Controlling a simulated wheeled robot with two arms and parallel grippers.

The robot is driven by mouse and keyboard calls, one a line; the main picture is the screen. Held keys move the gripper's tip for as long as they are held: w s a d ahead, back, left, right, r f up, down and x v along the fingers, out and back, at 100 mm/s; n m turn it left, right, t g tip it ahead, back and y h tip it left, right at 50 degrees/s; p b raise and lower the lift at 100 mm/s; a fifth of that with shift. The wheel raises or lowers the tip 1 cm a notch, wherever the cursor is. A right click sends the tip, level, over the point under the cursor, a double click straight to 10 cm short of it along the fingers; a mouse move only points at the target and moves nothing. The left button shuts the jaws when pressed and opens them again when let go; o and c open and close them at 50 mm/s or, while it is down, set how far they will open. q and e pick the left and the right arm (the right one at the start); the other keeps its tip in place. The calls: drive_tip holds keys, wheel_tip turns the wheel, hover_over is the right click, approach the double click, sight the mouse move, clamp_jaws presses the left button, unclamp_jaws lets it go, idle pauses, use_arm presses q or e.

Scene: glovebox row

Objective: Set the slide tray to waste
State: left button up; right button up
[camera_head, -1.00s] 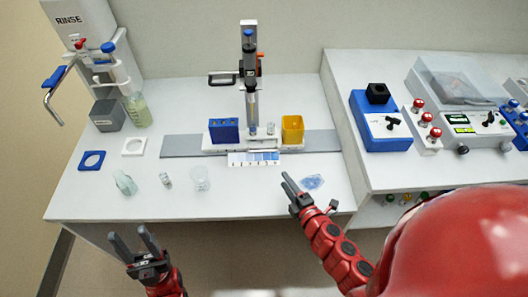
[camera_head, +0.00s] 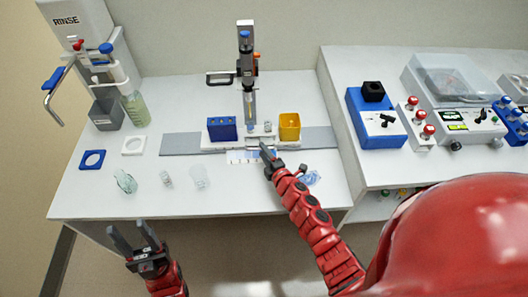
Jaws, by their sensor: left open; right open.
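The slide tray (camera_head: 222,145) is a white carriage on a flat grey rail (camera_head: 181,145) in the middle of the bench. A blue box (camera_head: 222,128) stands at its left end and a yellow cup (camera_head: 289,126) at its right end, with a small clear vial (camera_head: 268,126) between. A marked strip (camera_head: 239,157) lies in front of the tray, partly hidden by my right gripper. My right gripper (camera_head: 266,151) is open at the tray's front edge, right of centre; I cannot tell whether it touches. My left gripper (camera_head: 133,236) is open and empty in front of the bench.
A dispenser stand (camera_head: 246,75) rises behind the tray. The rinse station (camera_head: 82,45) and a green bottle (camera_head: 136,108) stand at the left. Clear glassware (camera_head: 125,182) stands at the front left. A raised bench with a blue device (camera_head: 378,125) borders the right.

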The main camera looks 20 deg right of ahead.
clamp_jaws()
idle(1.4)
